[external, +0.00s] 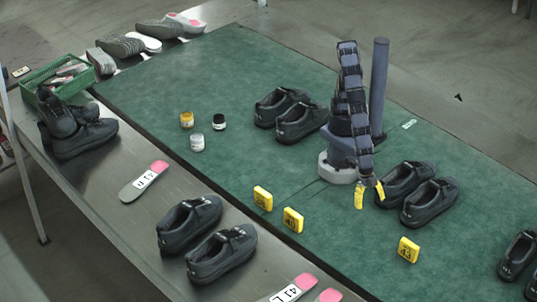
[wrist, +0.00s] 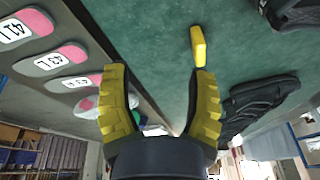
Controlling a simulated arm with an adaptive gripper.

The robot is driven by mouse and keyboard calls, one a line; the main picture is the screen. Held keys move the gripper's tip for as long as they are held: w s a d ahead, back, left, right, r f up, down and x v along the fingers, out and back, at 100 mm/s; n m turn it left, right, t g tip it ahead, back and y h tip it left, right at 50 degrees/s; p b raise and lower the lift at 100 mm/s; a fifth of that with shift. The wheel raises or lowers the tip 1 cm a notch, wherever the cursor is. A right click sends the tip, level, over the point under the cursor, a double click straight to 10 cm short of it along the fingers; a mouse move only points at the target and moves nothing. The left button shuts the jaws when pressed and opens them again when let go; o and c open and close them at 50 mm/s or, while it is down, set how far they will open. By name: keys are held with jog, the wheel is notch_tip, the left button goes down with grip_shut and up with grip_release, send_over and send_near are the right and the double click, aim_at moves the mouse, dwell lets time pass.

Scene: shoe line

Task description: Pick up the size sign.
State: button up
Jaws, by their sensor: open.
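Several yellow size signs stand on the green mat in the external view. A left sign (external: 263,198) and a middle sign (external: 293,219) stand close together; a right sign (external: 408,249), which seems to read 43, stands apart near the mat's front edge. My gripper (external: 369,194) has yellow fingers and hangs open above the mat, behind and left of the right sign. In the wrist view my gripper (wrist: 161,92) is spread with nothing between its fingers. One yellow sign (wrist: 198,46) shows edge-on just beyond the right fingertip; its number is hidden.
A pair of black shoes (external: 418,192) stands right of my gripper. Another pair (external: 207,240) is on the metal table at front left. Insoles (external: 291,289) lie along the front. Small jars (external: 197,142) stand at left. Mat between middle and right signs is clear.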

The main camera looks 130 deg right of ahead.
aim_at(410, 243)
jog(key=s+a+f+n, duration=0.1)
jog(key=s+a+f, duration=0.1)
jog(key=a, duration=0.1)
jog(key=s+a+f+n, duration=0.1)
jog(key=s+a+f, duration=0.1)
jog(key=a+f, duration=0.1)
jog(key=s+a+f+n+y, duration=0.1)
jog(key=s+a+f+n, duration=0.1)
jog(key=a, duration=0.3)
jog(key=shift+s+a+f, duration=0.25)
jog(key=shift+s+f, duration=0.15)
jog(key=shift+f, duration=0.3)
jog(key=shift+x, duration=3.8)
jog(key=shift+w+a, duration=0.15)
jog(key=shift+a, duration=0.05)
grip_shut()
